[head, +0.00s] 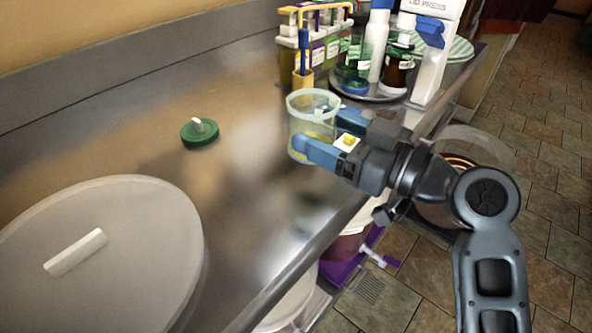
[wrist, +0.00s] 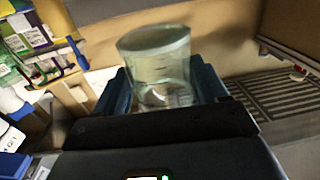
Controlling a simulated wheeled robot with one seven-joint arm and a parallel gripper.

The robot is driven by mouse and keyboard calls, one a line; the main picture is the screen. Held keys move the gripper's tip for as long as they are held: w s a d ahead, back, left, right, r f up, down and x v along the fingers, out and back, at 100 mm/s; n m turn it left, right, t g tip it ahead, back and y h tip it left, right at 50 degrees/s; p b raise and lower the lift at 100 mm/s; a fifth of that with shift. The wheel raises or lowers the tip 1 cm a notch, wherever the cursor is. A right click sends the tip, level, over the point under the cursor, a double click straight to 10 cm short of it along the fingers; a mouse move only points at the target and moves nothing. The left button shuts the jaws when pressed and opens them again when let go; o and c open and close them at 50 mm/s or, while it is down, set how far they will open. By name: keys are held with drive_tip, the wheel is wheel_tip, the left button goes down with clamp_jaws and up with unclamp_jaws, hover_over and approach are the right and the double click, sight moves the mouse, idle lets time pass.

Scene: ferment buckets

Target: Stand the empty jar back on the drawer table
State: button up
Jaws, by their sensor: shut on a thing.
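My gripper (head: 322,130) has its blue fingers on either side of a clear, pale-green jar (head: 312,108) and is shut on it. The jar looks upright, over or on the far part of the steel-topped table (head: 235,110); I cannot tell whether its base touches. Some yellow shows low through its wall; I cannot tell whether that is in the jar or behind it. In the wrist view the jar (wrist: 155,62) stands between the fingers, its lower part hidden by my gripper. I cannot see any drawer for certain.
A green lid (head: 199,134) with a pale knob lies left of the jar. A big round white lid (head: 100,255) is at the near left. Behind the jar stand a yellow bottle carrier (head: 310,45), a tray of bottles (head: 385,92) and a white box (head: 436,55). The table's middle is clear.

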drive_tip(key=a, duration=0.1)
drive_tip(key=s+a+f, duration=0.2)
drive_tip(key=shift+a+f, duration=0.25)
drive_tip(key=shift+a, duration=0.1)
drive_tip(key=shift+f, duration=2)
drive_tip(key=shift+f, duration=0.2)
drive_tip(key=o, duration=1.4)
drive_tip(key=shift+c, duration=0.2)
drive_tip(key=shift+r, duration=0.1)
drive_tip(key=shift+r+p, duration=0.2)
drive_tip(key=shift+p, duration=0.1)
drive_tip(key=b+v, duration=0.2)
drive_tip(key=v, duration=1)
drive_tip(key=shift+f+b, duration=0.2)
drive_tip(key=shift+b, duration=0.15)
